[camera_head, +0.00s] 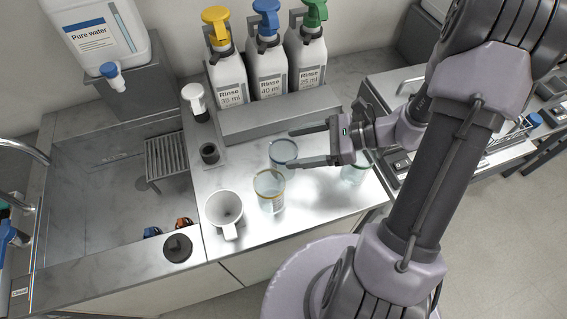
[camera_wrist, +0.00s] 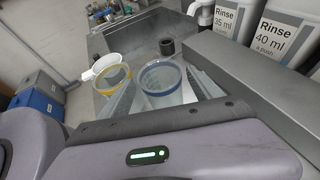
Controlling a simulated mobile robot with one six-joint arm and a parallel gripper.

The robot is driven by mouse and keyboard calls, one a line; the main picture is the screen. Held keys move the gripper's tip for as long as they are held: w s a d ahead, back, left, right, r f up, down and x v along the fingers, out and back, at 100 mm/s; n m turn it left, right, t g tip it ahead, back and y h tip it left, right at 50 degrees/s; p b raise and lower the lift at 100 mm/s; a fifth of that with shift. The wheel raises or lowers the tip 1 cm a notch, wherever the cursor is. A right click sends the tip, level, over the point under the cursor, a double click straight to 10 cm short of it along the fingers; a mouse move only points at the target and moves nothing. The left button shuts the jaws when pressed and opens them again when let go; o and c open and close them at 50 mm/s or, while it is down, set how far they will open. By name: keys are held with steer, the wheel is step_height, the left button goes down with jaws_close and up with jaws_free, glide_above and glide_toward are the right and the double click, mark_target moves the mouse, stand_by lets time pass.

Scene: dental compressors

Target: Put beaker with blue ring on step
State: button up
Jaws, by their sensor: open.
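The clear beaker with a blue ring (camera_head: 281,152) stands upright on the metal counter, behind the yellow-ringed beaker. It also shows near the middle of the wrist view (camera_wrist: 162,85), just beyond my gripper's dark edge. My gripper (camera_head: 291,148) is open and level, its fingers pointing left. In the head view one fingertip lies to the far side of the blue rim and the other crosses the near side. I cannot tell whether they touch the glass. The step (camera_head: 285,117) is a raised grey metal ledge behind the beaker, in front of the rinse bottles.
A yellow-ringed beaker (camera_head: 269,191) and a white jug (camera_head: 224,208) stand close by in front. Another clear beaker (camera_head: 354,174) is right, partly behind my arm. Several rinse bottles (camera_head: 267,68) line the back. A sink (camera_head: 105,215) lies left.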

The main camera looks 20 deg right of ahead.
mark_target(271, 152)
steer(key=b+x, duration=0.1)
steer(key=x, duration=0.3)
steer(key=shift+s+a+f, duration=0.1)
steer(key=shift+f, duration=0.05)
jaws_close()
